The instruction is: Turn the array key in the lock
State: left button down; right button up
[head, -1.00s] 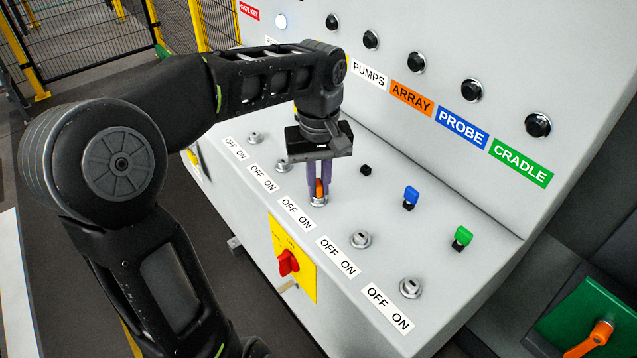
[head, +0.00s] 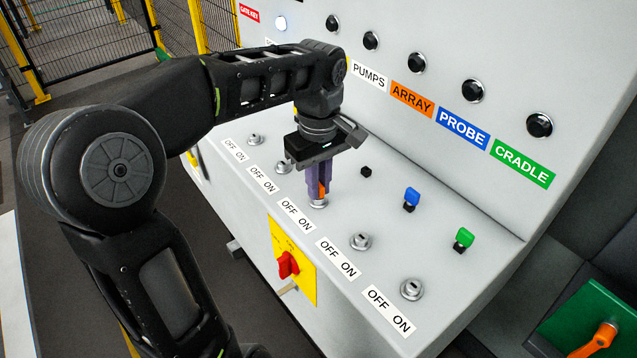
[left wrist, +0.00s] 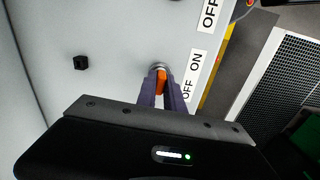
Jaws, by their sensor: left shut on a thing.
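The orange array key (head: 321,188) is upright at the middle lock (head: 318,203) on the grey console. It also shows in the left wrist view (left wrist: 162,84). My left gripper (head: 319,190) points down over this lock, its purple fingers shut on the key. In the left wrist view the fingers (left wrist: 163,92) are on both sides of the key. The key's lower end is hidden in or at the lock. An OFF ON label (head: 297,215) lies in front of the lock. My right gripper is not in view.
A blue key (head: 411,197) and a green key (head: 464,237) stand on the console to the right, beside a black holder (head: 366,171). Other locks (head: 360,241) line the front. A red switch (head: 288,264) is on the front face. The sloped panel (head: 480,60) rises behind.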

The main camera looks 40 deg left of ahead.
pick_arm(q)
jog(key=shift+n, duration=0.3)
jog(key=c, duration=1.4)
grip_release()
jog(key=shift+o, duration=0.2)
jog(key=shift+r, duration=0.1)
notch_tip(320, 180, up, 2)
jog(key=shift+r, duration=0.25)
notch_tip(320, 180, up, 5)
jog(key=p, duration=0.3)
jog(key=shift+f, duration=0.2)
jog(key=shift+r+p, duration=0.3)
jog(key=shift+p, duration=0.15)
